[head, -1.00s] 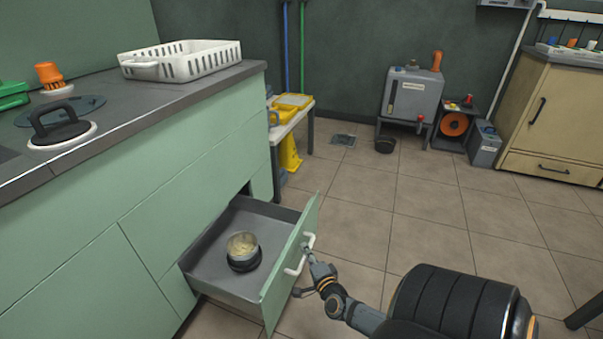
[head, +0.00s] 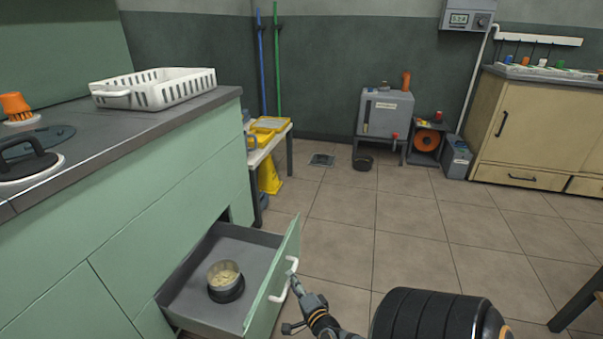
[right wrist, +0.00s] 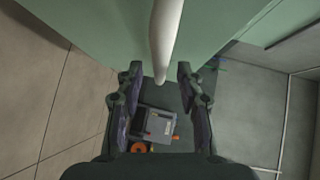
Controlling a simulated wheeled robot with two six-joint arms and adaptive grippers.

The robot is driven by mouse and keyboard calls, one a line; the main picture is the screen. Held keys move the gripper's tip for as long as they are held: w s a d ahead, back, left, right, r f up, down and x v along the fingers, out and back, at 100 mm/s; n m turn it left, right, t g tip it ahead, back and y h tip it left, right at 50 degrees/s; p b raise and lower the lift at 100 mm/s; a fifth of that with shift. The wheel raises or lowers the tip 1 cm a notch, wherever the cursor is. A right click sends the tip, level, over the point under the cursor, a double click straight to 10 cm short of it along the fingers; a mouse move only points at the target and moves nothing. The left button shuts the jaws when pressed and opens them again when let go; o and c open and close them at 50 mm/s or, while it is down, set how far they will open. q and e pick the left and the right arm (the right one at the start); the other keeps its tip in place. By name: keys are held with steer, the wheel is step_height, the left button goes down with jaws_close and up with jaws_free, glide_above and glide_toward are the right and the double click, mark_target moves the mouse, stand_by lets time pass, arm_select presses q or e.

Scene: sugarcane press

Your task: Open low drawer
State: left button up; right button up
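The low drawer (head: 187,292) under the green counter is pulled well out, and its inside is exposed. Its green front (head: 267,288) carries a white bar handle (head: 287,280), which also shows in the right wrist view (right wrist: 164,40). My right gripper (head: 291,304) is beside the handle on the outer side of the drawer front. In the right wrist view my right gripper (right wrist: 158,88) has its fingers spread, with the lower end of the handle just ahead of the gap and not clamped. My left gripper is out of view.
A round metal tin with pale contents (head: 225,278) stands in the drawer. A white basket (head: 155,90) is on the counter (head: 130,130). A small table with yellow items (head: 268,146) stands beyond. The tiled floor (head: 400,235) to the right is largely clear.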

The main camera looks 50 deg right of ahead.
steer(key=v, duration=0.9)
steer(key=shift+s, duration=0.1)
